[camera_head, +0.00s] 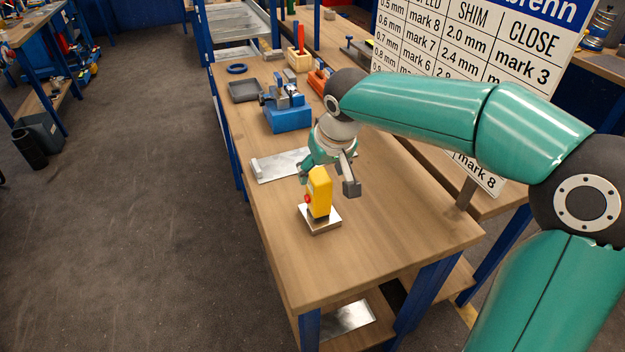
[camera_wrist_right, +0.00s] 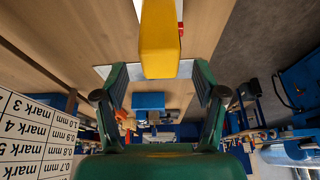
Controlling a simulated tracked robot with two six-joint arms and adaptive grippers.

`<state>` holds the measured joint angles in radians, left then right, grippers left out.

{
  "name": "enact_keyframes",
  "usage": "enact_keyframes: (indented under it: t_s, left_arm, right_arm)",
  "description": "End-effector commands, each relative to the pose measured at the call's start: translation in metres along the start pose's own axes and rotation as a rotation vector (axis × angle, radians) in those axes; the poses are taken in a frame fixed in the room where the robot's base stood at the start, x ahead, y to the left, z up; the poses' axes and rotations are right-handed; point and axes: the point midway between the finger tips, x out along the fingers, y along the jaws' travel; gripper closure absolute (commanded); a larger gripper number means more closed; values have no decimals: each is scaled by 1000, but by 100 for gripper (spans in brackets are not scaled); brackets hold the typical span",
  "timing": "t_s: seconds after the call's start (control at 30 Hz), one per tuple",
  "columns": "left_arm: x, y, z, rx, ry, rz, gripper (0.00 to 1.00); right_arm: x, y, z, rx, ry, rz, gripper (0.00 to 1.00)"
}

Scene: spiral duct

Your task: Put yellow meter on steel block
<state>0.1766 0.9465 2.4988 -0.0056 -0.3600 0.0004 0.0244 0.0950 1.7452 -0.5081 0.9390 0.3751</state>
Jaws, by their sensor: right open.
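The yellow meter (camera_head: 319,192) stands upright on the steel block (camera_head: 320,221), a flat, shiny square plate on the wooden bench. It has a red knob on its side and a dark base. My right gripper (camera_head: 328,181) is open just behind and above the meter. In the right wrist view the meter (camera_wrist_right: 160,40) shows beyond the two spread fingers of the gripper (camera_wrist_right: 160,77), with space on both sides. The steel block shows partly behind the meter in that view. My left gripper is in neither view.
A flat metal plate (camera_head: 281,165) lies behind the block. A blue vise (camera_head: 288,116), a grey tray (camera_head: 244,91) and a blue ring (camera_head: 237,69) sit further back. A large printed sign (camera_head: 470,45) stands at the right. The bench front (camera_head: 360,265) is clear.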

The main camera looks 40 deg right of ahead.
Motion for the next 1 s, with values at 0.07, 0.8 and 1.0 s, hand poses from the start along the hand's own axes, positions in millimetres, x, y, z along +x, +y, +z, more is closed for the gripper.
enact_keyframes:
  t_s: [0.07, 0.8, 1.0]
  left_arm:
    - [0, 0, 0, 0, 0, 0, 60]
    - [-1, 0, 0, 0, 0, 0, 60]
    - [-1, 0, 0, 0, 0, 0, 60]
  right_arm:
    - [-19, 0, -1, -1, 7, -2, 30]
    - [-76, -1, 0, -1, 0, -1, 30]
    - [-76, -1, 0, -1, 0, -1, 30]
